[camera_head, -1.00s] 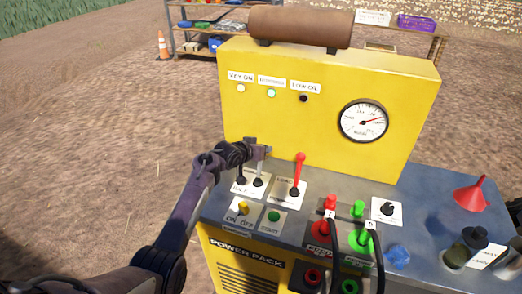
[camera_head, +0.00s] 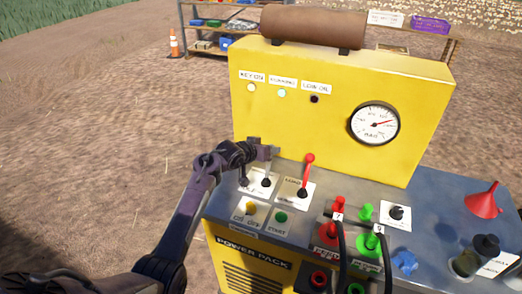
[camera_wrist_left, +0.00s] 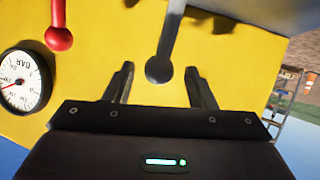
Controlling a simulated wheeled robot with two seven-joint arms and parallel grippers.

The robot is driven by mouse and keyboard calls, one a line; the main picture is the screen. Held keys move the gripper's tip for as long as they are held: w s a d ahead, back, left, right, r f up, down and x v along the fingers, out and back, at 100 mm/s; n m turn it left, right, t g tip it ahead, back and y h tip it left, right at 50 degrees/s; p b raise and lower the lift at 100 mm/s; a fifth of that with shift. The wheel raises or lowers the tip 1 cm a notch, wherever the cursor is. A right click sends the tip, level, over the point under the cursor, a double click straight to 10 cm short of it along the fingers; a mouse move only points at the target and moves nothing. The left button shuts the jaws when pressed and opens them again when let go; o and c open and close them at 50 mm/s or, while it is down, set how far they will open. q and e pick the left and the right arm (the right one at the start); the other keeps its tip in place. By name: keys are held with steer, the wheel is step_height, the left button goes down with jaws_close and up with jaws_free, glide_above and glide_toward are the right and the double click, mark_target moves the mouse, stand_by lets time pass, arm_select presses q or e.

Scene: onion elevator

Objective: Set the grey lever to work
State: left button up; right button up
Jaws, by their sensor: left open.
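The grey lever (camera_head: 267,166) stands on a white plate at the left of the yellow power pack's grey top, left of the red lever (camera_head: 308,168). My left gripper (camera_head: 265,151) is at the grey lever's upper part. In the left wrist view, the rounded end of the grey lever (camera_wrist_left: 159,69) lies between the two spread fingers of my left gripper (camera_wrist_left: 160,88), with gaps on both sides. The red lever (camera_wrist_left: 59,38) is off to the left there. My right gripper is not in view.
The yellow back panel (camera_head: 310,125) stands close behind the levers and carries a dial gauge (camera_head: 374,123). Plugs and cables (camera_head: 338,205) crowd the right of the red lever. A yellow switch (camera_head: 250,207) and green button (camera_head: 281,217) lie in front.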

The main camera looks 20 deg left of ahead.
arm_select(q)
steer(key=v, duration=0.5)
stand_by(0.4)
